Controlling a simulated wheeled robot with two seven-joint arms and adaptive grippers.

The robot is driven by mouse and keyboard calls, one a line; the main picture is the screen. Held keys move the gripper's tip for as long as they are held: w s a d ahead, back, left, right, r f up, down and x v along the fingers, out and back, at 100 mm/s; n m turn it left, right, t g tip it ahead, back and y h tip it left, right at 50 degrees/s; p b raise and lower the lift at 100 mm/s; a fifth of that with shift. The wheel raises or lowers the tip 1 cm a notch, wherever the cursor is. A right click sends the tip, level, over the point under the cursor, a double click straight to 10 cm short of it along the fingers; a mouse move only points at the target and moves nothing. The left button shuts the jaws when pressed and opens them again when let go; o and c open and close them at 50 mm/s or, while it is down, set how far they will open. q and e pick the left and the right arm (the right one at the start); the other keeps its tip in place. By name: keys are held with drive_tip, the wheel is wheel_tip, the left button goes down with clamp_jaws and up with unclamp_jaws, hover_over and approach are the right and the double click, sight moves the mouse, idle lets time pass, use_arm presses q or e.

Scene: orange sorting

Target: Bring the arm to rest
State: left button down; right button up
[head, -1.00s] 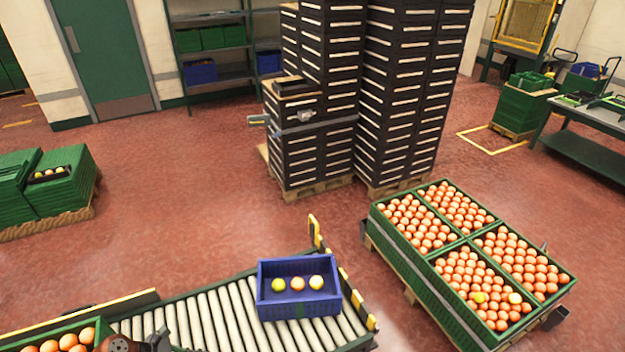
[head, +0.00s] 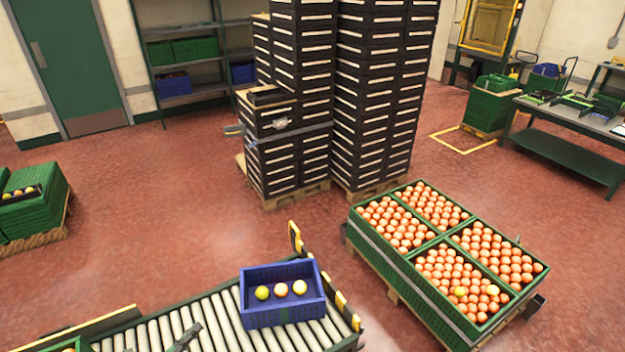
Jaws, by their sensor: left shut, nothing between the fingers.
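My left gripper (head: 188,336) shows only as a small dark piece at the bottom edge of the head view, over the conveyor rollers. It is shut with nothing in it. It is apart from the blue crate (head: 284,318), which stands on the roller conveyor (head: 215,325) to its right. The blue crate holds a yellow-green fruit (head: 262,293), an orange one (head: 281,290) and a pale yellow one (head: 300,287). My right gripper is not in view.
Green crates of oranges (head: 387,262) stand on a pallet at the right; one has a few yellowish fruits among the oranges. Tall stacks of black crates (head: 330,110) stand behind. A green crate (head: 78,345) is cut off at the lower left. Red floor (head: 150,220) is clear between.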

use_arm(q)
drive_tip(key=s+a+f+n+g+y, duration=0.1)
drive_tip(key=s+a+f+n+y, duration=0.35)
drive_tip(key=n, duration=0.65)
drive_tip(key=s+a+f+n+g+y, duration=0.2)
drive_tip(key=s+a+n+y, duration=0.35)
drive_tip(key=n, duration=0.65)
drive_tip(key=s+d+f+n+g+h, duration=0.1)
drive_tip(key=s+d+f+n+g, duration=0.4)
drive_tip(key=s, duration=0.4)
drive_tip(key=s+d+f+n+g+h, duration=0.2)
drive_tip(key=s+d+f+n+g, duration=0.3)
drive_tip(key=s, duration=0.5)
drive_tip(key=s+f, duration=0.2)
drive_tip(key=f, duration=1.4)
drive_tip(key=s+f, duration=0.2)
drive_tip(key=f, duration=1.3)
drive_tip(key=s+f+m+g, duration=0.1)
drive_tip(key=s+f, duration=1.4)
drive_tip(key=s, duration=0.4)
drive_tip(key=shift+d+f, duration=0.2)
drive_tip(key=shift+f, duration=0.1)
